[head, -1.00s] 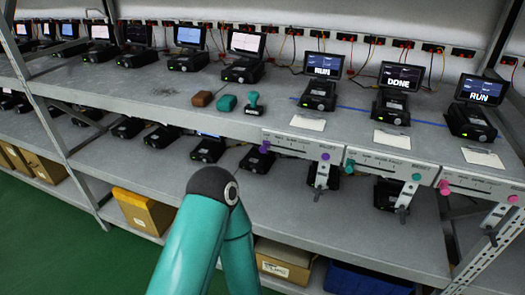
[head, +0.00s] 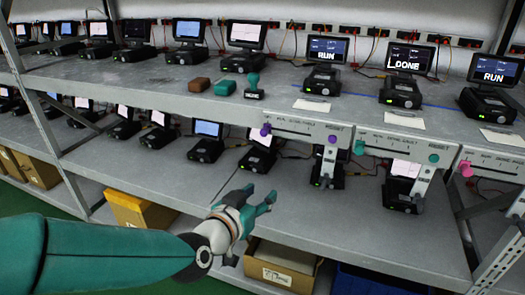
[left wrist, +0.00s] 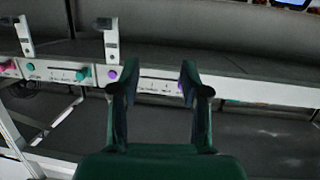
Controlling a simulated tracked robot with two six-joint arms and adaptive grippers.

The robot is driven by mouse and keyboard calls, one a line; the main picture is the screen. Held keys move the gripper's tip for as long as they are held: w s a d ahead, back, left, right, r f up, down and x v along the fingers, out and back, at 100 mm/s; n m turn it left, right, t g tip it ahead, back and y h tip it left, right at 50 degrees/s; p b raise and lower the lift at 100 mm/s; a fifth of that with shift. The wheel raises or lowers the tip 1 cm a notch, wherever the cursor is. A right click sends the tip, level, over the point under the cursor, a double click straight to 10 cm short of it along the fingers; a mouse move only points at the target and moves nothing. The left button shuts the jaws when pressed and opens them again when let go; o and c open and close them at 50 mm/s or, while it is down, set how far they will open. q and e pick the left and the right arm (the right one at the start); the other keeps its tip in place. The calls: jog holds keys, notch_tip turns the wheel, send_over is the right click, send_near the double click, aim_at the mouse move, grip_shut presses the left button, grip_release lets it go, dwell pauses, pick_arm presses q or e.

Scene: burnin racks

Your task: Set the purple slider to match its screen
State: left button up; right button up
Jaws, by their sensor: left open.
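The purple-marked panel (head: 300,132) hangs on the upper shelf's front edge. One purple knob (head: 265,130) is at its left end and another purple knob (head: 332,139) at its right, by the word RESET. The screen (head: 327,50) above this panel reads RUN. My left gripper (head: 262,198) is open and empty, below and in front of the panel, apart from it. In the left wrist view, one purple knob (left wrist: 181,86) appears by the right finger and the other (left wrist: 112,75) by the left finger. My right gripper is not in view.
A teal-knobbed panel (head: 398,145) and a pink-knobbed panel (head: 497,163) hang to the right. Metal brackets hang below the panels. Devices stand on the lower shelf behind; boxes (head: 275,268) sit underneath.

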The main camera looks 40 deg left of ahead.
pick_arm(q)
jog(key=s+a+r+t+y+b, duration=0.1)
jog(key=s+a+r+t+y, duration=0.2)
jog(key=r, duration=0.4)
jog(key=p, duration=1.2)
send_near(263, 134)
jog(key=r, duration=0.1)
jog(key=shift+n+h, duration=0.4)
jog(key=x, duration=0.3)
jog(key=p+x, duration=0.1)
jog(key=x, duration=0.2)
jog(key=p+x, duration=0.1)
jog(key=x, duration=0.2)
jog(key=shift+w+a+f, duration=0.2)
jog(key=shift+f, duration=0.2)
pick_arm(e)
notch_tip(263, 134, up, 12)
jog(key=shift+r, duration=0.2)
pick_arm(q)
grip_shut()
